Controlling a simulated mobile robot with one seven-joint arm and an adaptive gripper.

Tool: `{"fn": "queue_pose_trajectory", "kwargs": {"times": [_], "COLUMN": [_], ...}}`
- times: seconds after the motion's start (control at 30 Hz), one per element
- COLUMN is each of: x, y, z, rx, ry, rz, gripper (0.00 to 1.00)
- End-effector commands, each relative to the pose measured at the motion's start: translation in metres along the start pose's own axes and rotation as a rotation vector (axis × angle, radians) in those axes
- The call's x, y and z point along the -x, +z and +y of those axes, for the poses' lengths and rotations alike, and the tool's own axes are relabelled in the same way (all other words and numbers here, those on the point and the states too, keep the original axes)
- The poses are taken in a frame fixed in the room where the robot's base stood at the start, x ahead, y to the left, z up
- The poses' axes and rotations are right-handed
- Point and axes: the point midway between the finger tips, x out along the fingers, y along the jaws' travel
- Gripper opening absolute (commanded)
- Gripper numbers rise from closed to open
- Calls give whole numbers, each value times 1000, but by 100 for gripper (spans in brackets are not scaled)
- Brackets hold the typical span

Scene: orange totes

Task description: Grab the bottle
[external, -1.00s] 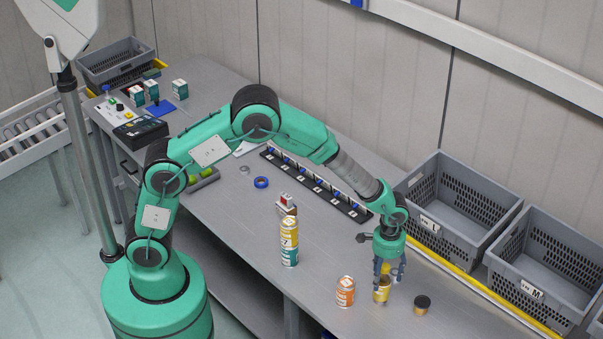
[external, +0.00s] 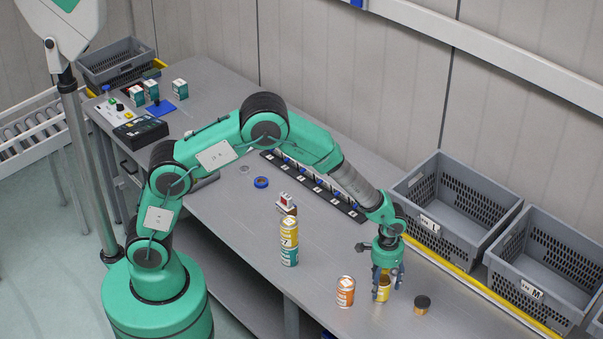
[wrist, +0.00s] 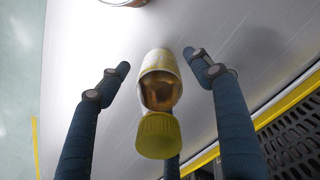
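The bottle (wrist: 161,88) is clear with amber contents, a pale label and a yellow cap (wrist: 158,137). It stands on the grey table. In the external view the bottle (external: 382,291) is partly hidden by my gripper (external: 388,284), which points down over it. In the wrist view my gripper (wrist: 160,72) has blue fingers spread on both sides of the bottle, with gaps to it. Another finger shows behind the cap. The fingers are open and the bottle is between them.
Stacked cans (external: 289,242) stand farther left. Grey crates (external: 455,213) line the back right, behind a yellow edge.

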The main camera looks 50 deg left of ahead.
Motion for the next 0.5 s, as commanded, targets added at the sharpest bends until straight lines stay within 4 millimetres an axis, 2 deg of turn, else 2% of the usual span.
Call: {"fn": "queue_pose_trajectory", "kwargs": {"times": [0.03,0.3,0.5], "x": [0,1,1], "y": [0,0,0], "z": [0,0,0], "rx": [0,0,0], "ry": [0,0,0], "rz": [0,1,1], "gripper": [55,3,3]}}
